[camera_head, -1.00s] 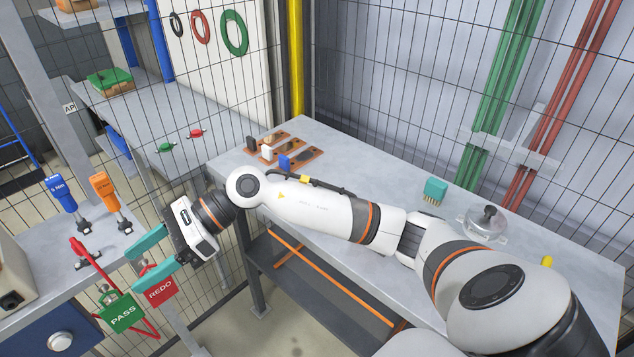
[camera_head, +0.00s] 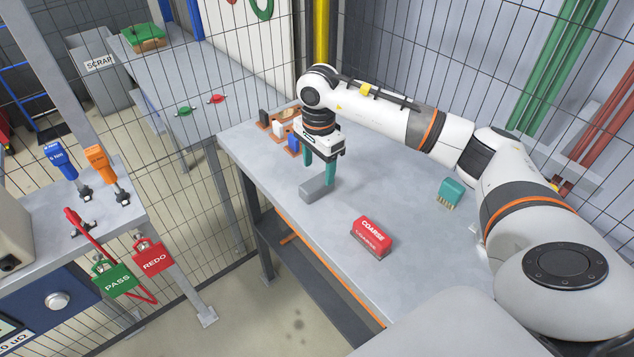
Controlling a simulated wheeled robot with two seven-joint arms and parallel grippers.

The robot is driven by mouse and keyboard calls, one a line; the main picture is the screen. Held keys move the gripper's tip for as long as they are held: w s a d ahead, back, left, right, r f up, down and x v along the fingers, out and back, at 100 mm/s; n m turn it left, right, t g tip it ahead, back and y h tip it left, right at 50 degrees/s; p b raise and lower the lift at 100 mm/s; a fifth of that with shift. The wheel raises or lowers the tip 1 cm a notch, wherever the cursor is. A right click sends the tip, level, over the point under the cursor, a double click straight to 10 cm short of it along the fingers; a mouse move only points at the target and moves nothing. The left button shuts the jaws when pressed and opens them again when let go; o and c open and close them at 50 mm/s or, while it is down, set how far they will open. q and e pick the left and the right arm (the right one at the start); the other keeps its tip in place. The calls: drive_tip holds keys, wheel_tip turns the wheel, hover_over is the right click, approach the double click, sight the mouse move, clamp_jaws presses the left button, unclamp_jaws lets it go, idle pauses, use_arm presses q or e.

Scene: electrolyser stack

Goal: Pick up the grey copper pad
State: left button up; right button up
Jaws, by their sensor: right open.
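A plain grey block, which looks like the grey copper pad (camera_head: 317,189), lies on the grey table (camera_head: 290,222) near its left edge. My right gripper (camera_head: 319,180) points down right at the block, with teal fingers open. One finger comes down behind the block's left part and the other at its right end. I cannot tell whether they touch it. The block looks as if it rests on the table. My left gripper is not in view.
A red block marked COARSE (camera_head: 371,237) lies to the right of the grey block. A teal brush (camera_head: 451,192) lies farther right. A brown rack (camera_head: 266,122) with several coloured blocks stands behind the gripper. Wire mesh (camera_head: 400,60) closes the back.

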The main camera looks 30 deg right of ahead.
sight(317, 181)
drive_tip(key=shift+d+f, duration=0.15)
drive_tip(key=shift+f, duration=0.2)
drive_tip(key=f+p, duration=0.2)
drive_tip(key=shift+w+f, duration=0.3)
wheel_tip(317, 181, down, 2)
drive_tip(key=shift+w+f, duration=0.1)
drive_tip(key=shift+f, duration=0.25)
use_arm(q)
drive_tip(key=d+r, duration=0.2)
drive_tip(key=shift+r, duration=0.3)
use_arm(e)
drive_tip(key=c, duration=1.1)
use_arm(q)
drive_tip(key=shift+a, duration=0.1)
use_arm(e)
drive_tip(key=shift+c, duration=0.2)
drive_tip(key=shift+r, duration=0.1)
